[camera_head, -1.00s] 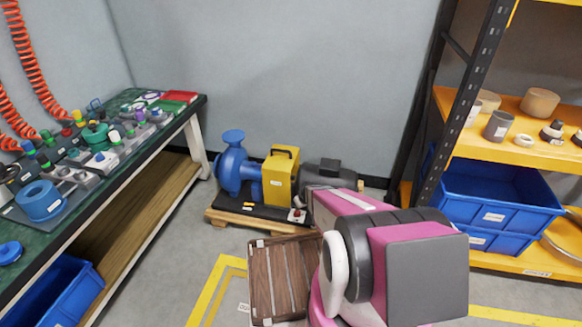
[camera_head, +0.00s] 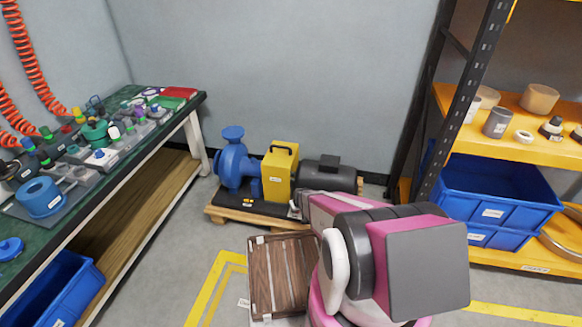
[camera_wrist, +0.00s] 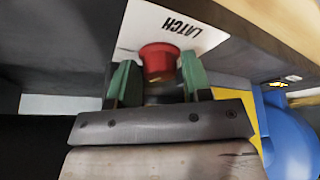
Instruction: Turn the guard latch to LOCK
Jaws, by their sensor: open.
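The latch is a red knob (camera_wrist: 160,60) on a white plate (camera_wrist: 200,38) marked LATCH, in the wrist view. My gripper (camera_wrist: 158,80) has its two green fingers apart, one on each side of the knob. I cannot tell whether either finger touches it. No LOCK mark is readable. In the head view my gripper (camera_head: 298,205) is at the right front of the pump skid, and the knob is hidden behind it. The yellow guard (camera_head: 279,172) stands upright between the blue pump (camera_head: 236,165) and the dark motor (camera_head: 328,176).
The skid sits on a wooden pallet (camera_head: 228,219). A slatted brown crate (camera_head: 280,270) is on the floor in front. A green-topped bench (camera_head: 75,205) is at left, and a shelf with blue bins (camera_head: 500,192) at right. Floor between bench and pallet is clear.

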